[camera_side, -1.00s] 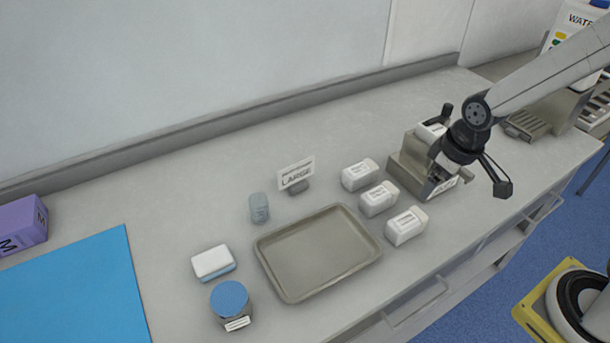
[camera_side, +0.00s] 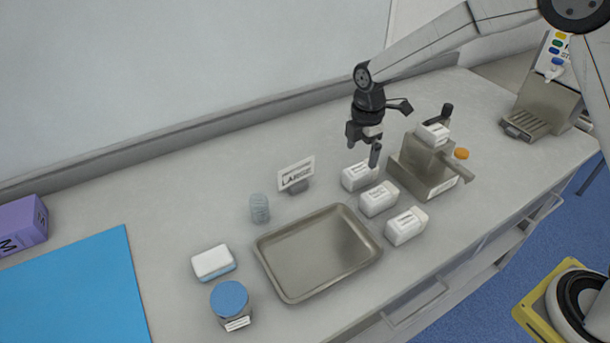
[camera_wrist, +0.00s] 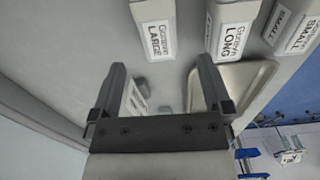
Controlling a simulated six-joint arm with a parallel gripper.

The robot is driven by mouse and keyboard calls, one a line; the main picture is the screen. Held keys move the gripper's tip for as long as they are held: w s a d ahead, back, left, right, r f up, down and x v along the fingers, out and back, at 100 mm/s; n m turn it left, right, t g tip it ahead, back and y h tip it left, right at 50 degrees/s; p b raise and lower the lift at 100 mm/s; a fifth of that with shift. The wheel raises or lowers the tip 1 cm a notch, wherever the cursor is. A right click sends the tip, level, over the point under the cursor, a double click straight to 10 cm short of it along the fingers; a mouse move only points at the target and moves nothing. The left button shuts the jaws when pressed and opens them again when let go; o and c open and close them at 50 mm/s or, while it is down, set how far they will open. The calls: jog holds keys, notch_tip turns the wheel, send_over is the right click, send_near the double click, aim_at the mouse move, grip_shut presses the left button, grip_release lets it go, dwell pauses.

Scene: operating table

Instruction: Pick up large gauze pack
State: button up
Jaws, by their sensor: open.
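The large gauze pack (camera_wrist: 158,36) is a white box whose label reads "Gauze LARGE" at the top middle of the wrist view. In the side view it is the rearmost (camera_side: 360,177) of three white packs in a row. My gripper (camera_side: 364,145) is open and empty, just above and behind this pack. In the wrist view the fingers (camera_wrist: 162,72) are spread apart, with the large pack beyond their tips and touching neither.
A long gauze pack (camera_wrist: 231,30) and a small one (camera_wrist: 293,28) stand beside it. A metal tray (camera_side: 262,258), a "LARGE" sign (camera_side: 296,174) and a grey cylinder (camera_side: 259,208) are left. A metal dispenser (camera_side: 413,170) stands close on the right.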

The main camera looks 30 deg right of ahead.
aim_at(359, 168)
jog(key=shift+w+a, duration=0.1)
jog(key=shift+w, duration=0.05)
jog(key=shift+f, duration=1.4)
jog(key=shift+f, duration=2.55)
jog(key=c, duration=1.3)
